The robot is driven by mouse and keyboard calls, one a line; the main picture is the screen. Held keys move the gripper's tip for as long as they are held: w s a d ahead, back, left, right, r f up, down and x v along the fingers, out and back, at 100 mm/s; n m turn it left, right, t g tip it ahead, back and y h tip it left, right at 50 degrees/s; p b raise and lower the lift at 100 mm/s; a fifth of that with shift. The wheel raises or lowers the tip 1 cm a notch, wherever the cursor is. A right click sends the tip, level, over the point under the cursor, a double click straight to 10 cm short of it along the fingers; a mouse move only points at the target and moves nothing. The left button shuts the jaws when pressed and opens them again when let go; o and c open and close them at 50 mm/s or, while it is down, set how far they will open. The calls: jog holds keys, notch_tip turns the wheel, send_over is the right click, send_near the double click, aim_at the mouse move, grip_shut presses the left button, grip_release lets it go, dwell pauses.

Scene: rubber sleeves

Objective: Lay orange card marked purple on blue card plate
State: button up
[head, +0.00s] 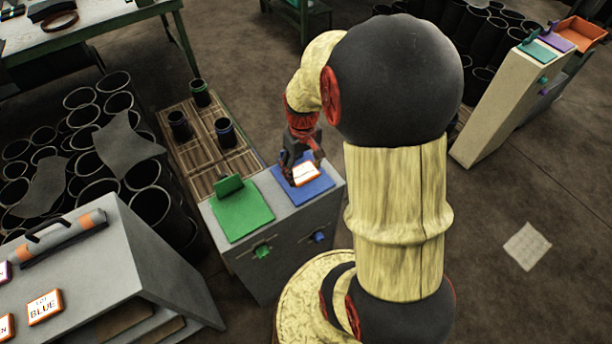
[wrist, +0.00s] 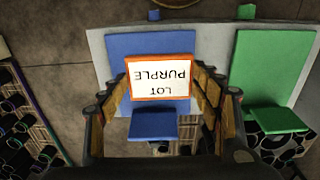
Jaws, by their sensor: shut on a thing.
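The orange-edged card (wrist: 160,78) has a white face that reads "LOT PURPLE", upside down in the wrist view. It also shows in the head view (head: 306,174), over the blue card plate. My gripper (wrist: 163,92) is shut on the card, with a finger at each side edge. In the head view my gripper (head: 300,166) is above the blue plate. The blue card plate (head: 316,189) lies on a grey cabinet top; it also shows in the wrist view (wrist: 152,45). I cannot tell whether the card touches the plate.
A green plate (head: 243,213) is beside the blue plate on the grey cabinet (head: 275,262). A wooden pallet (head: 196,150) with several dark sleeves stands behind. A purple plate (head: 555,38) is on the far right cabinet. A card marked blue (head: 45,306) lies at the lower left.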

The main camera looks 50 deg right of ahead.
aim_at(306, 175)
jog(key=shift+w+d+f, duration=0.2)
jog(key=shift+d+f, duration=0.4)
jog(key=shift+f, duration=0.2)
jog(key=shift+w+d+f+b, duration=0.15)
jog(key=shift+f+b, duration=0.1)
jog(key=shift+f, duration=0.65)
jog(key=shift+s+d+f+b, duration=0.1)
jog(key=shift+f+b, duration=0.15)
jog(key=shift+f, duration=0.65)
jog(key=shift+f, duration=0.15)
jog(key=o, duration=1.1)
jog(key=shift+o, duration=0.2)
